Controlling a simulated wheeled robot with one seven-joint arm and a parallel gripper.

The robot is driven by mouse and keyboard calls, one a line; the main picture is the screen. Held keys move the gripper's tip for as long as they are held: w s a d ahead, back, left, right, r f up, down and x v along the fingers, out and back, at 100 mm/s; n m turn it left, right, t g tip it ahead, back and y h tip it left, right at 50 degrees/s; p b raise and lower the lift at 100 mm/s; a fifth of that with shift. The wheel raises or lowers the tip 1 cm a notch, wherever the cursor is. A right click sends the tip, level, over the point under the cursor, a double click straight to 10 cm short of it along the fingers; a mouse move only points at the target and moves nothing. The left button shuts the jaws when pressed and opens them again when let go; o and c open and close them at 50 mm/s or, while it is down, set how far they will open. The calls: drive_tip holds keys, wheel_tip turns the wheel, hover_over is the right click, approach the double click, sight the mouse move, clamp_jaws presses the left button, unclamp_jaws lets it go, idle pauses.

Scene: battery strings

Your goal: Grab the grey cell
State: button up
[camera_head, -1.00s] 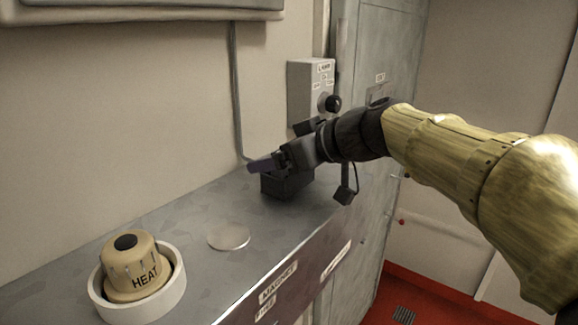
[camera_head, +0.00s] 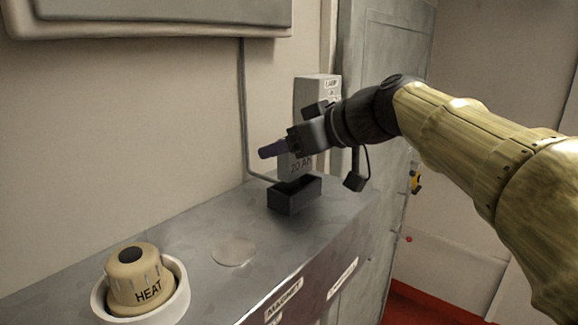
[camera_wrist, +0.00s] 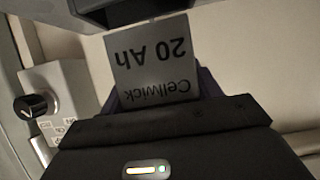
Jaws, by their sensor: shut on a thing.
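The grey cell (camera_wrist: 155,65), printed "Cellwick 20 Ah", is upside down in the wrist view and held in my gripper. In the head view the grey cell (camera_head: 290,166) hangs below my gripper (camera_head: 276,150), partly hidden by the fingers. My gripper is shut on it. The cell is above a small open black box (camera_head: 294,197) on the metal counter; I cannot tell whether its lower end is still inside the box.
A beige HEAT knob (camera_head: 138,280) sits in a white ring on the grey counter (camera_head: 215,285). A pale flat disc (camera_head: 234,251) lies beside it. A grey switch box (camera_head: 318,88) is on the wall behind my gripper. The counter's left part is otherwise clear.

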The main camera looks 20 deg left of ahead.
drive_tip(key=shift+r, duration=2.6)
drive_tip(key=shift+r, duration=0.1)
